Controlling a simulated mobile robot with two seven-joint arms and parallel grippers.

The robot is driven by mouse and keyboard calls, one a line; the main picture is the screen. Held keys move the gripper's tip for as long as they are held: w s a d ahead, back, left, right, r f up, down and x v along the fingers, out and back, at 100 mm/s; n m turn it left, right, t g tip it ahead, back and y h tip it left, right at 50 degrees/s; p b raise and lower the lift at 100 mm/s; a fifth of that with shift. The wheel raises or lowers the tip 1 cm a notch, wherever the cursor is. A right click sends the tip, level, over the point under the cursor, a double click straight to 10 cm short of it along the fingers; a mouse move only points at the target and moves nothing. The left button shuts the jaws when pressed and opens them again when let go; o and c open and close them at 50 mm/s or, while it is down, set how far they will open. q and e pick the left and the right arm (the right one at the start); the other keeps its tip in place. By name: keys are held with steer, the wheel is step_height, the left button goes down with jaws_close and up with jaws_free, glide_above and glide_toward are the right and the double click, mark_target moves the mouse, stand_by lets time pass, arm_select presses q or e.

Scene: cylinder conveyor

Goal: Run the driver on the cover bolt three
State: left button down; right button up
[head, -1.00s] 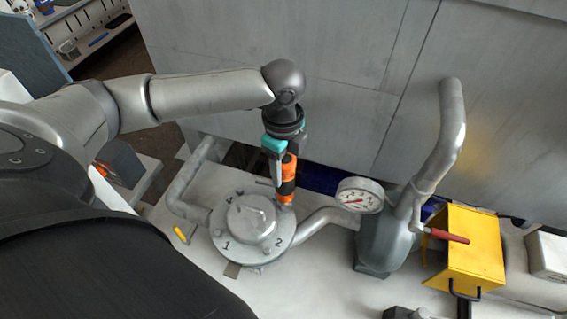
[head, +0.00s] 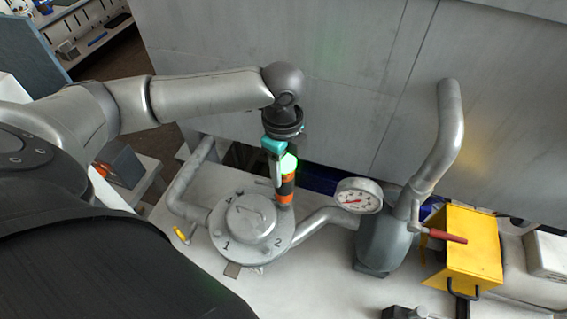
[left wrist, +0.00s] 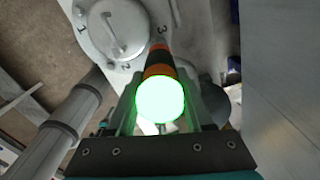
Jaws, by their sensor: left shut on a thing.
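The driver (head: 286,191), orange and black, stands nearly upright in my left gripper (head: 280,158), which is shut on it. A bright green light glows at its top, large in the left wrist view (left wrist: 158,100). The round grey cover (head: 226,236) has numbers at its bolts; 1, 2 and 4 show in the head view. In the left wrist view, the cover (left wrist: 95,40) shows 1, 2 and 3, and the driver's lower end is close beside the 3. Bolt three and the driver's tip are hidden behind the driver. My right gripper is not in view.
Pipes (head: 183,192) run from both sides of the cover. A pressure gauge (head: 358,197) and a grey vessel (head: 383,245) stand to the right, with a red-handled valve (head: 445,236) and a yellow box (head: 475,252). A grey wall panel (head: 330,90) rises behind.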

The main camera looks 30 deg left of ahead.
arm_select(q)
steer(key=shift+w+r, duration=0.1)
steer(key=shift+r, duration=1.6)
